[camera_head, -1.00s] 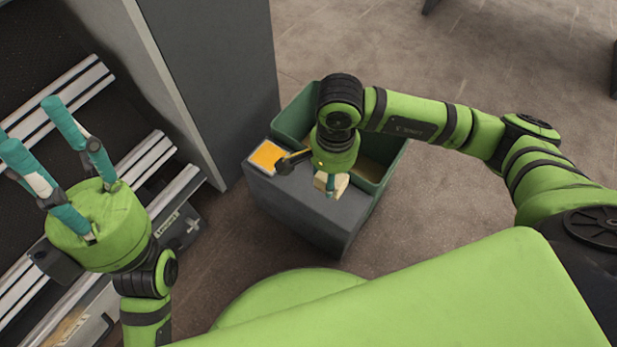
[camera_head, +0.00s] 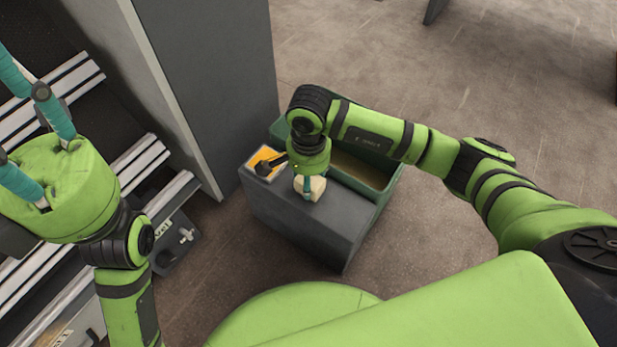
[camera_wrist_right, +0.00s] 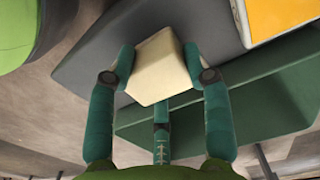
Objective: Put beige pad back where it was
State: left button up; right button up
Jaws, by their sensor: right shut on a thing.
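The beige pad (camera_wrist_right: 160,67) is a pale block held between the fingers of my right gripper (camera_wrist_right: 165,75) in the right wrist view. In the head view the pad (camera_head: 316,187) shows below the right gripper (camera_head: 308,190), over the top of a dark grey stand (camera_head: 335,215). I cannot tell whether the pad touches the stand top. My left gripper (camera_head: 30,120) is at the left edge, its fingers spread apart and partly cut off by the frame, with nothing seen between them.
An orange square with a pale border (camera_head: 264,160) lies on the stand top, left of the pad. A green bin (camera_head: 385,190) stands behind and right of the stand. A tall grey panel (camera_head: 225,90) rises at the left, near slatted shelving (camera_head: 150,165).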

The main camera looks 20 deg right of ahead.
jog(key=shift+f, duration=0.15)
jog(key=o, duration=1)
